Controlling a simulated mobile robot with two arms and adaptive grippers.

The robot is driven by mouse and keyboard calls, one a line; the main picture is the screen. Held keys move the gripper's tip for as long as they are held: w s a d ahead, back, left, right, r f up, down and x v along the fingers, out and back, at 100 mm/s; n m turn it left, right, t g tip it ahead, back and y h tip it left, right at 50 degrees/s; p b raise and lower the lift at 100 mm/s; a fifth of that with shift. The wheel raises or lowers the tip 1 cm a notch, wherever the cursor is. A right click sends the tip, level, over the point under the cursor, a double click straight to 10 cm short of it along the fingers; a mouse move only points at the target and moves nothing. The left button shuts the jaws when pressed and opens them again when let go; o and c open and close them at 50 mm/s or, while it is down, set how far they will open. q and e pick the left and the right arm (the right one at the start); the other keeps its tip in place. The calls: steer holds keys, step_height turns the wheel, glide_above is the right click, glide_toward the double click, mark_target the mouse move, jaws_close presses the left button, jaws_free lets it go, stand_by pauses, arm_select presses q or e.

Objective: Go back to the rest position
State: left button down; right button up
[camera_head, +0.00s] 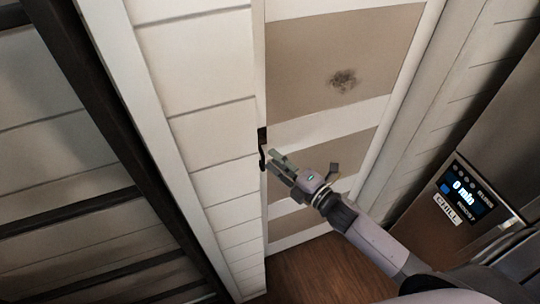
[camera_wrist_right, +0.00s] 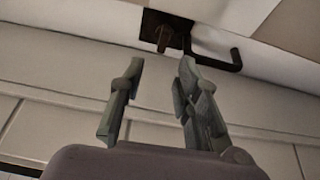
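My right gripper (camera_head: 278,163) reaches up from the lower right in the head view, close to a dark door handle (camera_head: 262,150) at the edge of a tan and white panelled door (camera_head: 310,100). In the right wrist view, the right gripper (camera_wrist_right: 160,85) has its two fingers apart with nothing between them. The dark handle (camera_wrist_right: 215,55) lies beyond the fingertips and is not between them. My left gripper is not in view.
A white planked wall (camera_head: 200,90) is left of the door. A dark appliance with a lit display (camera_head: 462,192) and a "CHILL" label stands at the right. Brown wooden floor (camera_head: 320,270) shows below the door.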

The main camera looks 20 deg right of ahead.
steer(key=shift+s, duration=0.1)
stand_by(0.3)
steer(key=s+d+f+m+g+h+b, duration=0.2)
steer(key=s+f+m, duration=0.2)
steer(key=f, duration=0.9)
steer(key=s+d+f+m+g+h+b, duration=0.2)
steer(key=s+d+f+m+b, duration=0.15)
steer(key=f, duration=0.85)
steer(key=s+d+f+m+g+h+b, duration=0.2)
steer(key=s+f+m, duration=0.2)
steer(key=f, duration=0.9)
steer(key=s+a+f+m+g+b, duration=0.1)
steer(key=s+f+m+g+b, duration=0.1)
steer(key=s+f, duration=0.6)
steer(key=s+a+f+m+g+h+b, duration=0.1)
steer(key=s+f+m+g, duration=0.3)
steer(key=s+f, duration=0.4)
steer(key=s+a+f+m+g+b, duration=0.1)
steer(key=s+f+m+g+b, duration=0.2)
steer(key=s+f, duration=0.4)
steer(key=s, duration=0.9)
steer(key=shift+s+f, duration=0.2)
steer(key=shift+f, duration=0.2)
steer(key=shift+w+a, duration=0.1)
steer(key=shift+w, duration=0.05)
